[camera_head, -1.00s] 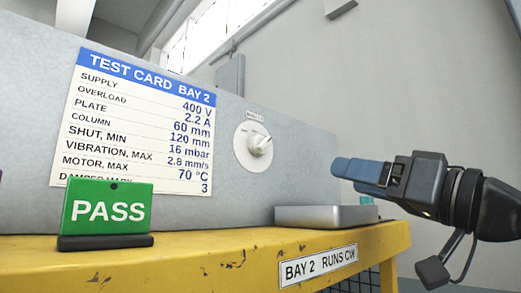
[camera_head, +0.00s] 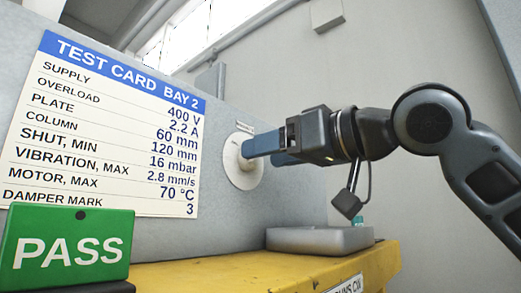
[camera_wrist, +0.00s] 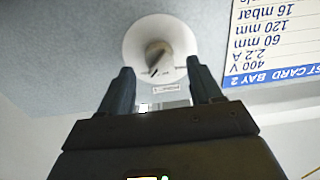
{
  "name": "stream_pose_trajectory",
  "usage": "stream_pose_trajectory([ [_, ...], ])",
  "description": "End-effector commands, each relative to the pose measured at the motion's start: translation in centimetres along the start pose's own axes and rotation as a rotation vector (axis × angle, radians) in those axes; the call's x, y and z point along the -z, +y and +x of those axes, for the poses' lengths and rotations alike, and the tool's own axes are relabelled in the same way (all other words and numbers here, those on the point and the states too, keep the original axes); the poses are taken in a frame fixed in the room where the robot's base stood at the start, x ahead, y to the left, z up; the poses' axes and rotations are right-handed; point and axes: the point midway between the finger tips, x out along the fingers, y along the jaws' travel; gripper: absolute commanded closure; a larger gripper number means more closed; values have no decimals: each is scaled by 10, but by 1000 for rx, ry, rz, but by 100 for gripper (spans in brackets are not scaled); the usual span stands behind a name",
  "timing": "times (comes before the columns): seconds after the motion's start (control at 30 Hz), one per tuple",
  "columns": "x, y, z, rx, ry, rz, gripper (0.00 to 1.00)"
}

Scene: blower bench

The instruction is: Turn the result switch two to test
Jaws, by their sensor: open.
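The result switch is a grey knob (camera_wrist: 158,55) on a round white dial plate (camera_head: 240,172) on the grey panel. In the head view my gripper (camera_head: 252,146) covers most of the knob. In the wrist view, which sees the panel upside down, the knob lies just beyond and between my two blue fingertips (camera_wrist: 159,78). The fingers are apart with nothing between them. The small marks on the dial are too small to read. A small label (camera_wrist: 165,88) sits by the dial's edge.
A test card for bay 2 (camera_head: 105,135) is fixed to the panel left of the dial. A green PASS sign (camera_head: 68,248) stands on the yellow bench (camera_head: 215,272). A flat grey box (camera_head: 318,240) lies below my gripper.

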Motion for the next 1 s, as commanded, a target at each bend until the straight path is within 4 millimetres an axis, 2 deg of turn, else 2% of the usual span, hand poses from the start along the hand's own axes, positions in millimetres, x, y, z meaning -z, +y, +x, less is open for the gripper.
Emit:
stream_pose_trajectory([
  [0.2,1,0,21,0,1,0,36],
  [0.53,0,0,24,0,2,0,37],
  [1.0,0,0,24,0,2,0,82],
])
